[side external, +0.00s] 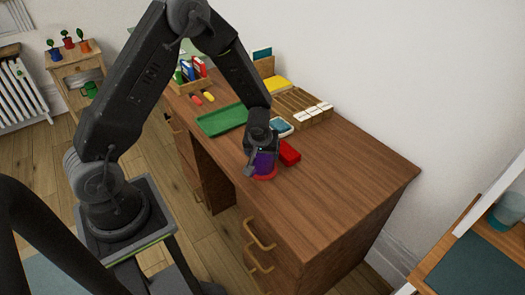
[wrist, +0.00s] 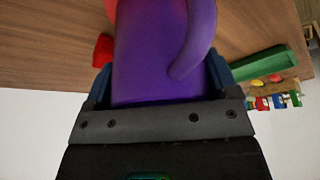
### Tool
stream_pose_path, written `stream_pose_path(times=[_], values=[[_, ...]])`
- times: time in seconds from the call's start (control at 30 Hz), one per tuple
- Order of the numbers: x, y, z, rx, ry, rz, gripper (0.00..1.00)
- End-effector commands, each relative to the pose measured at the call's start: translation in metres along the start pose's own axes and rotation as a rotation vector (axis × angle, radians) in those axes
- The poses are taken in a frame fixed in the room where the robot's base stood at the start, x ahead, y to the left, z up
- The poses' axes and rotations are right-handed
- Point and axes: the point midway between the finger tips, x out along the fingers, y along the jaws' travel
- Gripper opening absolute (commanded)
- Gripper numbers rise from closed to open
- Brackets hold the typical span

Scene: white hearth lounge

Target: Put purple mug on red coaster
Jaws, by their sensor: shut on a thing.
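The purple mug (side external: 264,163) is between the fingers of my gripper (side external: 262,155), over the red coaster (side external: 266,177) near the desk's front edge. In the wrist view the mug (wrist: 150,55) fills the space between the two blue-grey fingers (wrist: 158,85), with its handle towards the upper right. My gripper is shut on the mug. A bit of the coaster (wrist: 110,8) shows at the top of the wrist view. The mug's base is over or on the coaster; I cannot tell whether they touch.
A red block (side external: 289,153) lies close to the right of the mug. A green tray (side external: 220,120), a small blue-white dish (side external: 285,127) and a wooden rack (side external: 300,106) stand farther back. The desk's right part is clear.

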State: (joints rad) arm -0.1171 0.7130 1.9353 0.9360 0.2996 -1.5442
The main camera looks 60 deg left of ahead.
Motion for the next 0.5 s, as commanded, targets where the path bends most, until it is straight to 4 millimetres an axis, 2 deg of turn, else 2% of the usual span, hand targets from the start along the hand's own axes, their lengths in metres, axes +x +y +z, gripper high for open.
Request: stream_pose_path(times=[0.37,0.4,0.5], values=[[0.0037,0.0003,0.0009,0.000,0.001,0.001,0.48],[0.0041,0.0001,0.0012,0.000,0.001,0.001,0.82],[0.0038,0.0002,0.0011,0.000,0.001,0.001,0.92]])
